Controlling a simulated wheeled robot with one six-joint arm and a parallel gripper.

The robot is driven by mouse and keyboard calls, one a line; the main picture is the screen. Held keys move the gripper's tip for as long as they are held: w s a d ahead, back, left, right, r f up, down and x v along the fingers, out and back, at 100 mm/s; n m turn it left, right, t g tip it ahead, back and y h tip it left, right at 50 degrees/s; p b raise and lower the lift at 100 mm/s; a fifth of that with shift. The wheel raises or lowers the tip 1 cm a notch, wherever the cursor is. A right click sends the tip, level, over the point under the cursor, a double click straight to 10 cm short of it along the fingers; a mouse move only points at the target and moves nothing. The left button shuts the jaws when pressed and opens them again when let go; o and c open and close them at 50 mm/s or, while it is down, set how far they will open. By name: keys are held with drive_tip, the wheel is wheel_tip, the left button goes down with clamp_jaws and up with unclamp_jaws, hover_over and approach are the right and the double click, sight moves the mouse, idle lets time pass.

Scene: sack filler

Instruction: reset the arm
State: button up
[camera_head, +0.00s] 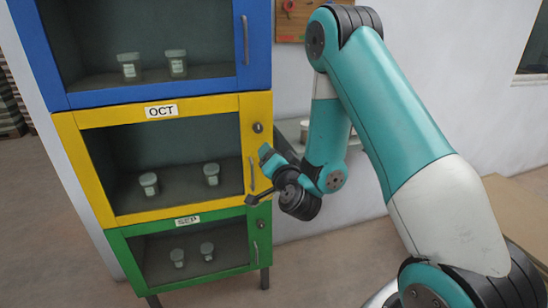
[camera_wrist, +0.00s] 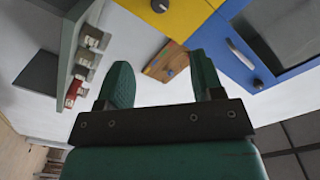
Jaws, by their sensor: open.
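My gripper (camera_head: 270,172) is in front of the right edge of the yellow cabinet section, near its handle; whether it touches cannot be told. In the wrist view its two teal fingers (camera_wrist: 162,82) stand apart with nothing between them. My arm is bent, reaching up from the lower right and folding down to the gripper. The yellow section (camera_head: 190,107), labelled OCT, has a glazed-looking door front and two small lidded jars (camera_head: 149,184) (camera_head: 211,173) inside.
A blue section (camera_head: 160,93) is above and a green section (camera_head: 220,216), labelled SEP, below, each with two jars. A wooden board (camera_head: 290,22) hangs on the wall. Floor at left is clear.

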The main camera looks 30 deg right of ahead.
drive_tip(key=shift+s, duration=0.15)
idle(0.4)
drive_tip(key=a+r+n+g+y, duration=0.2)
drive_tip(key=a+r+n+y, duration=0.2)
drive_tip(key=a+n+y, duration=0.5)
drive_tip(key=s+a+r+n+g+y, duration=0.35)
drive_tip(key=s+a+g, duration=0.35)
drive_tip(key=a, duration=0.5)
drive_tip(key=s+r+n+g+h, duration=0.2)
drive_tip(key=s+n+g, duration=0.4)
drive_tip(key=s, duration=1.5)
drive_tip(key=shift+s+d+n+g+h, duration=0.15)
drive_tip(key=shift+s+n+g+h, duration=0.35)
drive_tip(key=shift+g, duration=0.6)
